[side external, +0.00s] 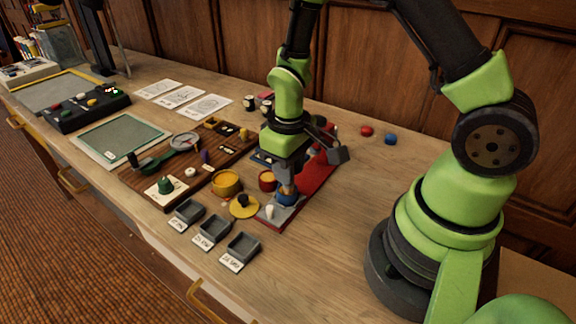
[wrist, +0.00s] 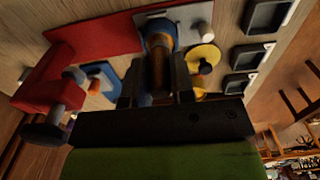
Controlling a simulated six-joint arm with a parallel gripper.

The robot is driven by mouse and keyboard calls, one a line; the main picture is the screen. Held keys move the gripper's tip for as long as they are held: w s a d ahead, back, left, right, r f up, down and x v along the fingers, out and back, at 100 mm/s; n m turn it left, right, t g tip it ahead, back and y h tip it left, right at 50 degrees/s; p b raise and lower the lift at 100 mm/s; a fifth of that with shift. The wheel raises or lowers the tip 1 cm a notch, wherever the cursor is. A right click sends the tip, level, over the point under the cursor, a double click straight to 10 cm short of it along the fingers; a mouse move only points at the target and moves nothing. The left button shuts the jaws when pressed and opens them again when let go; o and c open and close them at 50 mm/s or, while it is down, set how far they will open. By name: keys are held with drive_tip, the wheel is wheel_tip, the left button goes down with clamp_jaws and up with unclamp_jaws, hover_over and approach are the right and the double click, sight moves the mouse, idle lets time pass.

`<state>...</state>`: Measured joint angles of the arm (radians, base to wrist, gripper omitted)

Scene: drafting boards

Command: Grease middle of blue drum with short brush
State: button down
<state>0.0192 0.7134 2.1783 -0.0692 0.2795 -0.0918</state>
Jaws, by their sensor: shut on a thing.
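My gripper (side external: 286,186) points down over the front end of the red stand (side external: 318,178). In the wrist view its two fingers (wrist: 155,88) are shut on a short brush (wrist: 160,68) with a brownish body. The blue drum (side external: 285,200) sits low on the stand, just under the brush. In the wrist view the blue drum (wrist: 151,27) shows around the brush's far end. The brush tip overlaps the drum there; I cannot tell whether they touch. Much of the drum is hidden by the brush and gripper.
A grey plate (side external: 286,214) with a white peg (side external: 268,212) is at the stand's front. Labelled grey trays (side external: 213,229) line the front.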

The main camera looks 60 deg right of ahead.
drive_tip(key=shift+w, duration=0.15)
idle(0.6)
drive_tip(key=shift+r, duration=3.5)
